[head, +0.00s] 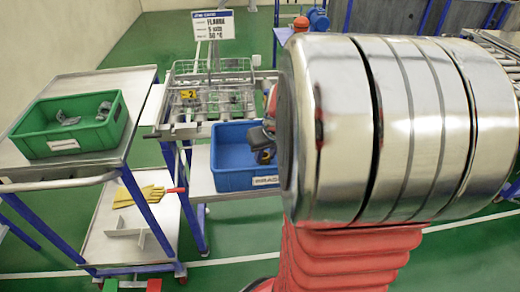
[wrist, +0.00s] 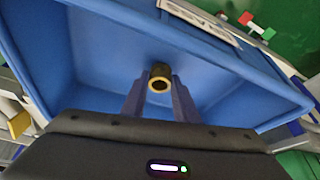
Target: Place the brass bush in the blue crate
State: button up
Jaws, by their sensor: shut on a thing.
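The brass bush (wrist: 160,78) shows in the wrist view as a small ring with a gold-coloured face and a dark hole. My gripper (wrist: 161,88) is shut on it, one finger on each side. The blue crate (wrist: 75,75) fills most of the wrist view, with its inner walls and floor behind the bush. The bush shows against the crate's inside; its height above the floor is hard to tell. In the head view the blue crate (head: 228,178) stands on a bench, its right part hidden by my arm. The bush is hidden in the head view.
A green crate (head: 35,151) with grey parts stands on a cart at left. A wire rack (head: 215,92) stands behind the blue crate, under a sign (head: 213,25). Yellow gloves (head: 150,192) lie on the lower shelf. A large shiny metal cylinder fills the right.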

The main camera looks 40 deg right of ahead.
jog(key=shift+f, duration=0.15)
jog(key=o, duration=1.1)
jog(key=shift+o, duration=0.2)
jog(key=v, duration=1.2)
jog(key=s+a+n, duration=0.2)
jog(key=a, duration=1)
jog(key=s+a+n+t+y, duration=0.1)
jog(key=s+a+n, duration=0.1)
jog(key=a, duration=1.1)
jog(key=shift+s+a+y, duration=0.3)
jog(key=shift+s+a, duration=0.05)
jog(key=shift+s, duration=0.35)
